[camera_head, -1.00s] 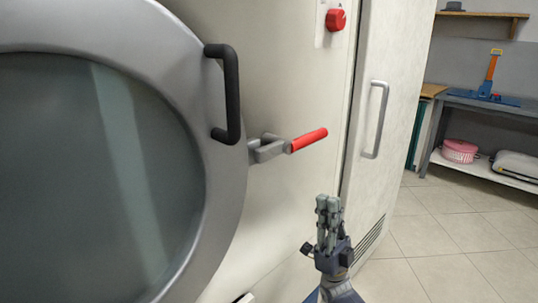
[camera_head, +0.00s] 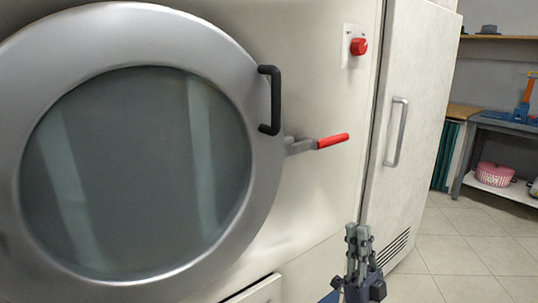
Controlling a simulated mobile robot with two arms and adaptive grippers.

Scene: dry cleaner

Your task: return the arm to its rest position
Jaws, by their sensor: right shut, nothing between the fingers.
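My right gripper (camera_head: 358,237) is at the bottom of the head view, right of centre. Its fingers point up and are closed together with nothing between them. It stands in front of the white machine, below the red-handled latch lever (camera_head: 320,143), and looks clear of it. The rest of my right arm is mostly out of view below. My left gripper does not show.
A large round glass door (camera_head: 135,175) with a black handle (camera_head: 270,100) fills the left and looks shut. A red button (camera_head: 358,46) is above the lever. A tall cabinet door with a grey handle (camera_head: 397,132) is right. Tiled floor (camera_head: 455,240) lies open at right.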

